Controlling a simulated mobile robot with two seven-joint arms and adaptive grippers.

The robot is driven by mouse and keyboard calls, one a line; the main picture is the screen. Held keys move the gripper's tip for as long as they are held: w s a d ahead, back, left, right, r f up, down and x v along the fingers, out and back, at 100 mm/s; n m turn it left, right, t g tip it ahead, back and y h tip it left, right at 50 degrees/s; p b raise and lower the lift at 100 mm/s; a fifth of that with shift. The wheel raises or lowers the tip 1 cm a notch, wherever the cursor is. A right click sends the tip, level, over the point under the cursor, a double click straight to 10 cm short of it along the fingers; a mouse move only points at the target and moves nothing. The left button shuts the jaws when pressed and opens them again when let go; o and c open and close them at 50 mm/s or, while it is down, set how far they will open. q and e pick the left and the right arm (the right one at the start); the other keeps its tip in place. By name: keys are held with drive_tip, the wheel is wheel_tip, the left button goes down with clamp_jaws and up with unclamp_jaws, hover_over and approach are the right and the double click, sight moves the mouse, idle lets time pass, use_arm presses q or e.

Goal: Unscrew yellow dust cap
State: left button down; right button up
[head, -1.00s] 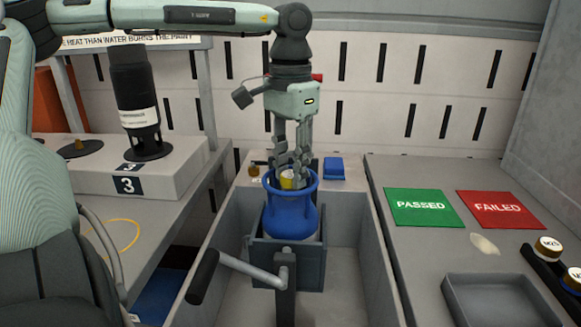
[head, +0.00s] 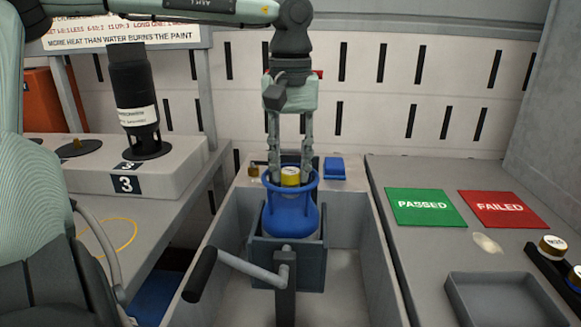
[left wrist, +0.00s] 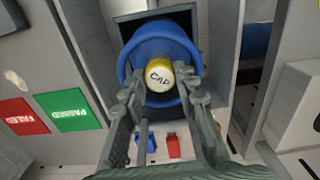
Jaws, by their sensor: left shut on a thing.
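The blue cylinder (head: 291,219) stands upright in a dark grey holder (head: 287,262) inside the grey trough, its open collar ring around the top. The yellow dust cap (head: 290,177) sits inside that ring at the cylinder's top. In the left wrist view the cap (left wrist: 158,75) shows its pale top face, lettered "CAP". My left gripper (head: 289,170) points straight down from above, one finger on each side of the cap, shut on it. Whether the cap has turned cannot be told. My right gripper is not in view.
A crank handle (head: 245,270) stands in front of the holder. A green PASSED mat (head: 424,207) and a red FAILED mat (head: 504,209) lie on the right bench, with an empty grey tray (head: 498,301). A blue block (head: 334,168) lies behind the cylinder.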

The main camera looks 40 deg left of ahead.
use_arm(q)
drive_tip(key=shift+n, duration=1.2)
drive_tip(key=n+b, duration=0.1)
drive_tip(key=n, duration=0.2)
drive_tip(key=shift+f, duration=0.1)
drive_tip(key=n, duration=0.3)
drive_tip(key=n+b, duration=0.1)
drive_tip(key=n, duration=0.2)
drive_tip(key=shift+n+b, duration=0.3)
drive_tip(key=shift+n, duration=1.2)
